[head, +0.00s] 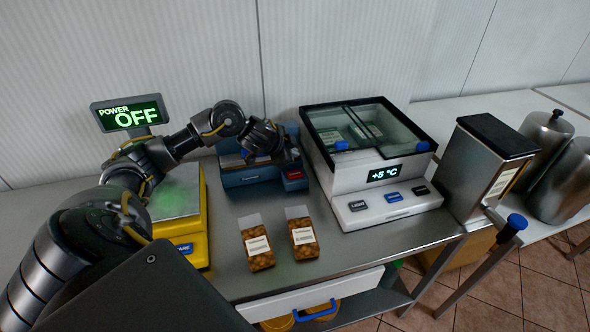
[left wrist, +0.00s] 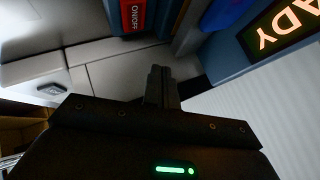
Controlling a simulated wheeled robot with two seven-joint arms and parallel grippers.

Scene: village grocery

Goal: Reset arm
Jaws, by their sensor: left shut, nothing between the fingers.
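My left arm comes in from the left in the head view and reaches over the yellow scale. My left gripper (head: 283,154) is at the blue machine (head: 250,177), above its right part and close to its red button. In the left wrist view the shut, empty fingers (left wrist: 160,84) show in the middle. The red ON/OFF button (left wrist: 133,15) is just beyond them at the top. Whether the fingers touch the machine I cannot tell. My right gripper is not in view.
A yellow scale (head: 202,228) stands left, with a display reading POWER OFF (head: 130,114). Two packets (head: 256,243) (head: 302,236) stand in front of the blue machine. A glass-topped cooler (head: 390,207) showing +5 °C and a steel dispenser (head: 475,170) are to the right. A drawer (head: 275,303) is below.

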